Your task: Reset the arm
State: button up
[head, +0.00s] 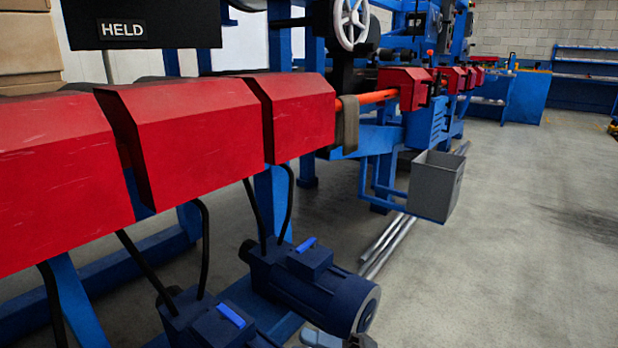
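My gripper is not clearly in view in the head view. A small grey and dark piece shows at the bottom edge, cut off by the frame, and I cannot tell whether it is part of my arm. No object held by me shows.
A line of red housings (185,130) on blue frames fills the left. Blue motors (318,283) stick out low in front. A grey bin (436,186) hangs on the frame; metal bars (386,246) lie below. Right floor (500,270) is clear.

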jog(key=s+d+m+t+h, duration=0.4)
jog(key=s+m+t+h, duration=0.45)
jog(key=s+m, duration=0.3)
jog(key=s+d+m+t+h, duration=0.5)
jog(key=s+m+t+h, duration=0.35)
jog(key=m, duration=0.45)
jog(key=s+d+r+m+g+h, duration=0.35)
jog(key=s+d, duration=0.25)
jog(key=s, duration=0.4)
jog(key=s+d+r+m+g+h, duration=0.2)
jog(key=s+d+r+m, duration=0.15)
jog(key=s+d, duration=0.45)
notch_tip(320, 180, up, 34)
jog(key=s+a+p, duration=0.1)
jog(key=s+p, duration=0.1)
jog(key=p, duration=3.2)
jog(key=shift+s+a+m, duration=0.3)
jog(key=shift+a+m, duration=0.1)
jog(key=shift+m, duration=0.05)
jog(key=shift+y, duration=0.25)
